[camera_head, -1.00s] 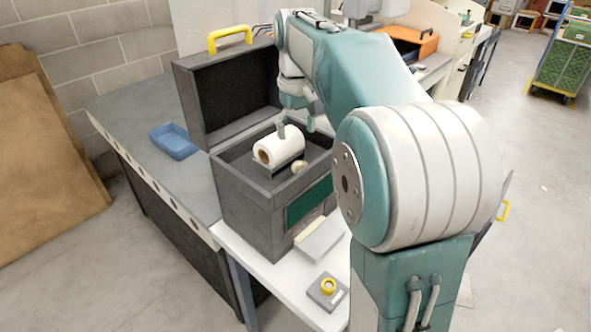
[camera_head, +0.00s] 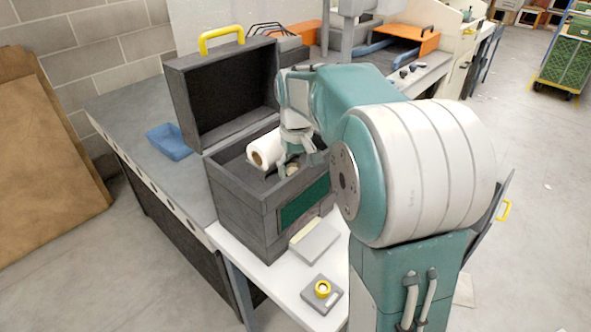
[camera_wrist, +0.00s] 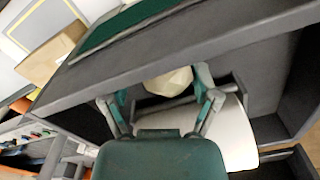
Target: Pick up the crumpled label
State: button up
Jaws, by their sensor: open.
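The crumpled label (camera_wrist: 168,84) is a small cream, faceted wad inside the dark grey box; in the head view it shows as a pale bit (camera_head: 291,170) beside my gripper. My gripper (camera_wrist: 160,88) is open, with a finger on each side of the wad in the wrist view. I cannot tell whether the fingers touch it. The white roll (camera_head: 266,150) lies in the box just left of my gripper. It also shows in the wrist view (camera_wrist: 235,138), close under my right finger.
The grey box (camera_head: 235,205) has its lid (camera_head: 222,95) raised at the back, with a yellow handle. Its walls stand close around my gripper. A blue tray (camera_head: 170,141) sits to the left.

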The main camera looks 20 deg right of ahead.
jog(key=shift+a, duration=0.15)
jog(key=c, duration=0.5)
jog(key=shift+a, duration=0.4)
jog(key=shift+d+r, duration=0.15)
